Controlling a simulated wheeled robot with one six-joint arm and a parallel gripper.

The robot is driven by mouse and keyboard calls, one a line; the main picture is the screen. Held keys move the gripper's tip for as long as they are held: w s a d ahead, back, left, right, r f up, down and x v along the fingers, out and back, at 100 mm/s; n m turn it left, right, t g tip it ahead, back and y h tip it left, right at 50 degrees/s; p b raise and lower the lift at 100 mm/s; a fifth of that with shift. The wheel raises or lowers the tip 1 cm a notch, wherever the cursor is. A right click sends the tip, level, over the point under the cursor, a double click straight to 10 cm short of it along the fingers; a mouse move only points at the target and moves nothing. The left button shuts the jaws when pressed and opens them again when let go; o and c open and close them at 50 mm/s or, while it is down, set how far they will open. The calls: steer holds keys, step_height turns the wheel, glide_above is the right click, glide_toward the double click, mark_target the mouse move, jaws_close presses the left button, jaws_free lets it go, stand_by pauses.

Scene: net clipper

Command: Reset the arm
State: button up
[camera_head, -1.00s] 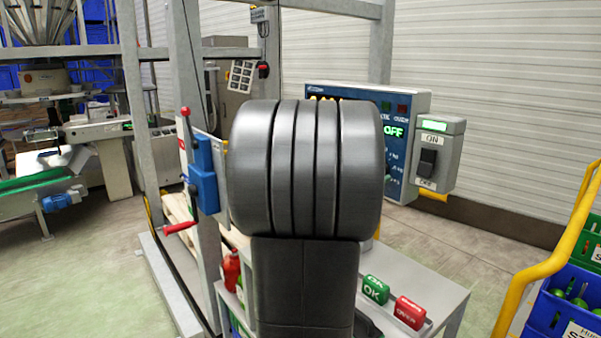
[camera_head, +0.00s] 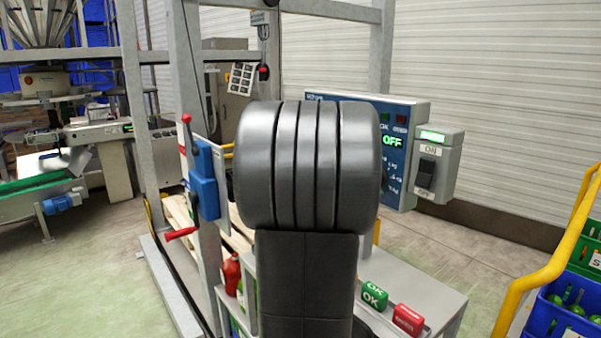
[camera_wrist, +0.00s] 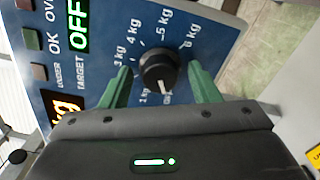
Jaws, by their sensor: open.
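My gripper (camera_wrist: 162,88) is open in the wrist view, with its two green fingers apart on either side of a black knob (camera_wrist: 158,70). I cannot tell whether the fingers touch the knob. The knob sits on a blue panel (camera_wrist: 110,20) with kg marks around it and a lit green OFF display. In the head view the blue panel (camera_head: 345,97) stands behind my dark arm, which hides most of it and the gripper.
A grey ON switch box (camera_head: 450,150) is right of the panel. Green OK (camera_head: 374,293) and red (camera_head: 408,319) blocks lie on the table (camera_head: 440,290). A blue device with red handles (camera_head: 203,180) is left. A yellow rail (camera_head: 540,268) and crates (camera_head: 560,315) stand at right.

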steer(key=shift+m+p, duration=0.35)
steer(key=shift+m, duration=0.35)
steer(key=shift+a, duration=0.1)
